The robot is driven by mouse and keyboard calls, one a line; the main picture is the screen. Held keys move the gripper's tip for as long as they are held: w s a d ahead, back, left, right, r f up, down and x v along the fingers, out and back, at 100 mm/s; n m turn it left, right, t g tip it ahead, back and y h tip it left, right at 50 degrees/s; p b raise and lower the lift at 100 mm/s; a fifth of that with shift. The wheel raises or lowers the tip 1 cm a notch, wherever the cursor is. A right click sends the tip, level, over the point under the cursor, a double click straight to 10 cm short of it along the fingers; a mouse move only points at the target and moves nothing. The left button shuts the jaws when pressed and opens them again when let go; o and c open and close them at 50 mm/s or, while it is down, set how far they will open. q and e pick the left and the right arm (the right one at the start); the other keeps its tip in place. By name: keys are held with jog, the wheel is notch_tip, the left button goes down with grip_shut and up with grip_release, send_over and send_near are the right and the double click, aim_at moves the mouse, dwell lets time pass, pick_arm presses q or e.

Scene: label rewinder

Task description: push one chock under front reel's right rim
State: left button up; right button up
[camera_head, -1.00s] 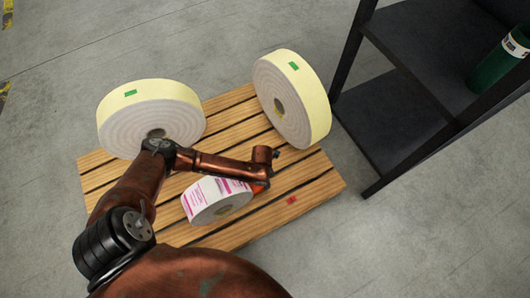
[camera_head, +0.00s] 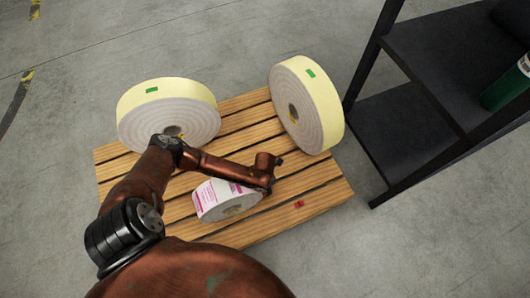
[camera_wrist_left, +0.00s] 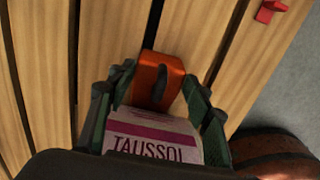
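The front reel (camera_head: 216,197), white with pink print, sits near the pallet's front edge and also shows in the left wrist view (camera_wrist_left: 155,132). An orange block with a dark mark (camera_wrist_left: 158,78), seemingly a chock, stands at the reel's right rim. I cannot tell whether it touches or lies under the rim. A small red piece (camera_head: 299,204) lies apart to the right, also in the left wrist view (camera_wrist_left: 270,10). My left gripper (camera_wrist_left: 158,82) is over the reel's right end, fingers spread on either side of the block. My right gripper is out of view.
The slatted wooden pallet (camera_head: 318,172) carries two large cream reels at the back, one left (camera_head: 165,110) and one right (camera_head: 307,105). A black shelf (camera_head: 408,125) with a green cylinder (camera_head: 508,88) stands right.

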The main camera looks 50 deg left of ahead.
pick_arm(q)
jog(key=o, duration=0.5)
jog(key=shift+c, duration=0.2)
notch_tip(320, 180, up, 12)
jog(key=shift+r, duration=0.1)
dwell(0.6)
